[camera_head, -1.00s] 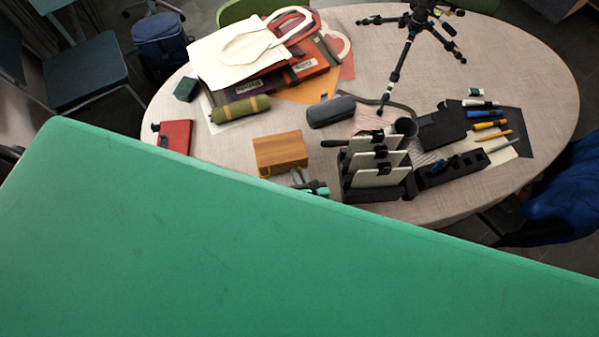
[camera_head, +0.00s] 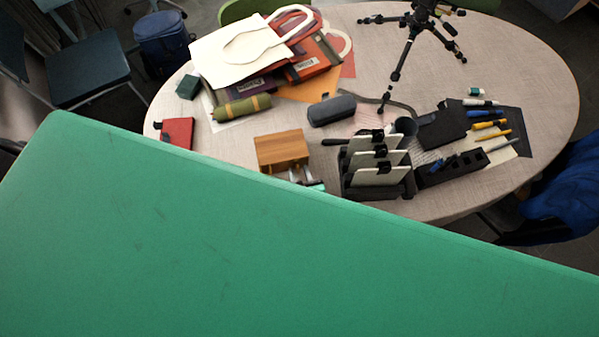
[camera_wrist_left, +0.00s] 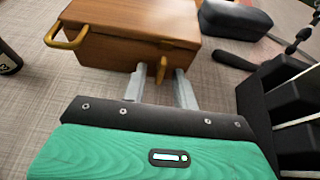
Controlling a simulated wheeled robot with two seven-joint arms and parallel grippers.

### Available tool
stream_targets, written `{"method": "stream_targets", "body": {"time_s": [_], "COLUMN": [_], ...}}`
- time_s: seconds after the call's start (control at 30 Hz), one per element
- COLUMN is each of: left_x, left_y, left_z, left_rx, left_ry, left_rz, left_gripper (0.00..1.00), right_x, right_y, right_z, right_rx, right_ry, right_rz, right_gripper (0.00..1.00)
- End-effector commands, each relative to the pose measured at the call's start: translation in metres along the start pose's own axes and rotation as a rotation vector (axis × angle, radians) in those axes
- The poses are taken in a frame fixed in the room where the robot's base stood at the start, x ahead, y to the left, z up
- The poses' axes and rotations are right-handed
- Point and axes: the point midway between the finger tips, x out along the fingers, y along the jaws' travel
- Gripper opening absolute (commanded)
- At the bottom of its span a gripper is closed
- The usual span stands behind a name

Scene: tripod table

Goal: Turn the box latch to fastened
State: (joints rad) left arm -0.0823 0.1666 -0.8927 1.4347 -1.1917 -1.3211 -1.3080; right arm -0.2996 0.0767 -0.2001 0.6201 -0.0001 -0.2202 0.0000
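The wooden box (camera_head: 281,149) stands on the round table, with its lower front edge partly hidden in the head view. In the left wrist view the box (camera_wrist_left: 125,45) fills the upper middle. Its brass latch (camera_wrist_left: 161,70) stands upright on the front face, below the lid seam. My left gripper (camera_head: 301,176) is at the box's front. In the left wrist view the gripper (camera_wrist_left: 160,88) is open, one pale finger on each side of the latch. Whether a finger touches the latch I cannot tell. My right gripper is not in view.
A black rack with pale panels (camera_head: 377,168) stands close right of the gripper. A dark case (camera_head: 332,110) lies behind the box, a red notebook (camera_head: 177,132) to its left. My green body covers the lower head view.

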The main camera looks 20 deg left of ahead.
Motion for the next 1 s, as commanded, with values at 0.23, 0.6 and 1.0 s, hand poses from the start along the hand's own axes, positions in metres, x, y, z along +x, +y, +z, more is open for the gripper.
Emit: {"method": "stream_targets", "body": {"time_s": [0.23, 0.6, 1.0], "left_x": [-0.014, -0.095, -0.138], "left_y": [0.0, 0.0, 0.0], "left_z": [-0.003, -0.004, 0.0], "left_rx": [0.001, -0.002, 0.0], "left_ry": [0.004, 0.005, 0.001], "left_rz": [-0.002, -0.001, 0.0], "left_gripper": [0.29, 0.29, 0.29], "right_x": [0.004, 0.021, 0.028], "right_y": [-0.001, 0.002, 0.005], "right_z": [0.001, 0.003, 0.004], "right_rx": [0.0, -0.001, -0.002], "right_ry": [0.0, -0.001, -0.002], "right_rz": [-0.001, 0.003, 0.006], "right_gripper": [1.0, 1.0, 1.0]}}
